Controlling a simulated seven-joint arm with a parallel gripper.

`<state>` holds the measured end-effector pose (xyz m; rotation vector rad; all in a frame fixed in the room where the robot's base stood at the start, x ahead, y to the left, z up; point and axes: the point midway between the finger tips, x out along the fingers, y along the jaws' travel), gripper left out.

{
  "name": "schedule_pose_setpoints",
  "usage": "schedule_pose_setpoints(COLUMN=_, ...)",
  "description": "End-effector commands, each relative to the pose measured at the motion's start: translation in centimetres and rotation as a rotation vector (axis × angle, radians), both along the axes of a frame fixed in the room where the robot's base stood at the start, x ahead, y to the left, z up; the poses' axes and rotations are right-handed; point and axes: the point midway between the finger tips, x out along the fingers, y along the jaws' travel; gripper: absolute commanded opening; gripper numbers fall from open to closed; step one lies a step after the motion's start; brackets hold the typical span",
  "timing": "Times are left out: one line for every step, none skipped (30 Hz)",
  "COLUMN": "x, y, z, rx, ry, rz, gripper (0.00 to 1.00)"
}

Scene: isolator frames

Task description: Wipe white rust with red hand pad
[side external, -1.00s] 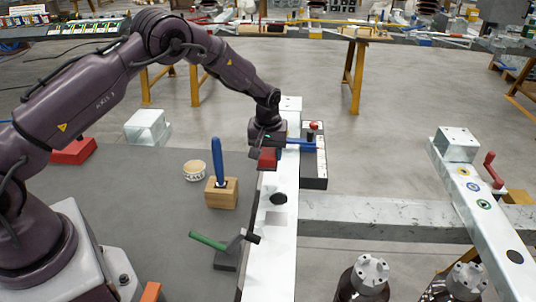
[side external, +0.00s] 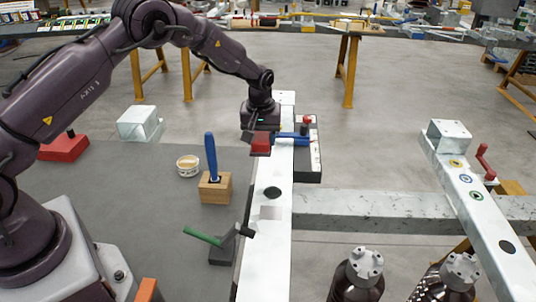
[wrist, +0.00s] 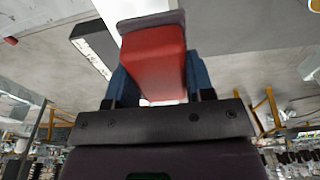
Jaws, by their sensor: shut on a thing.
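My gripper (side external: 261,131) is shut on a red hand pad (side external: 261,144) at the left edge of a long white beam (side external: 262,240). In the wrist view, the red pad (wrist: 152,62) sits between my two blue fingers, with a grey layer at its far end. I cannot tell whether the pad touches the beam. A pale patch (side external: 271,213), possibly the white rust, lies on the beam nearer the camera, just past a dark round hole. Any rust under the pad is hidden.

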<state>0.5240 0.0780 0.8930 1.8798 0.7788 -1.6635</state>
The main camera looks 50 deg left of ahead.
Motion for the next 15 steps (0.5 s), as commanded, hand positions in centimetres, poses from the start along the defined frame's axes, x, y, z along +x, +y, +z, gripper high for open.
schedule_pose_setpoints(x=0.0, y=0.1, z=0.0, rx=0.0, ry=0.0, rz=0.002, gripper=0.3)
schedule_pose_setpoints(x=-0.1, y=0.2, z=-0.2, rx=-0.002, ry=0.002, rz=0.004, gripper=0.3)
schedule_pose_setpoints(x=0.0, y=0.1, z=-0.5, rx=-0.013, ry=0.004, rz=-0.002, gripper=0.3)
schedule_pose_setpoints(x=0.2, y=-0.2, z=-0.7, rx=-0.022, ry=0.002, rz=-0.021, gripper=0.3)
schedule_pose_setpoints(x=0.4, y=-0.3, z=-0.7, rx=-0.021, ry=0.001, rz=-0.049, gripper=0.3)
schedule_pose_setpoints(x=0.5, y=-0.5, z=-0.8, rx=-0.026, ry=0.002, rz=-0.096, gripper=0.3)
schedule_pose_setpoints(x=0.7, y=-0.6, z=-0.8, rx=-0.028, ry=0.002, rz=-0.138, gripper=0.3)
schedule_pose_setpoints(x=0.8, y=-0.8, z=-0.9, rx=-0.029, ry=0.002, rz=-0.186, gripper=0.3)
schedule_pose_setpoints(x=1.1, y=-1.0, z=-1.0, rx=-0.031, ry=0.001, rz=-0.253, gripper=0.3)
schedule_pose_setpoints(x=1.2, y=-1.2, z=-1.0, rx=-0.031, ry=0.001, rz=-0.306, gripper=0.3)
schedule_pose_setpoints(x=1.3, y=-1.3, z=-1.0, rx=-0.031, ry=0.0, rz=-0.359, gripper=0.3)
schedule_pose_setpoints(x=1.5, y=-1.5, z=-1.0, rx=-0.029, ry=-0.001, rz=-0.427, gripper=0.3)
schedule_pose_setpoints(x=1.7, y=-1.7, z=-1.0, rx=-0.027, ry=-0.002, rz=-0.477, gripper=0.3)
schedule_pose_setpoints(x=1.8, y=-1.8, z=-1.0, rx=-0.025, ry=-0.004, rz=-0.523, gripper=0.3)
schedule_pose_setpoints(x=1.9, y=-2.0, z=-0.9, rx=-0.021, ry=-0.005, rz=-0.582, gripper=0.3)
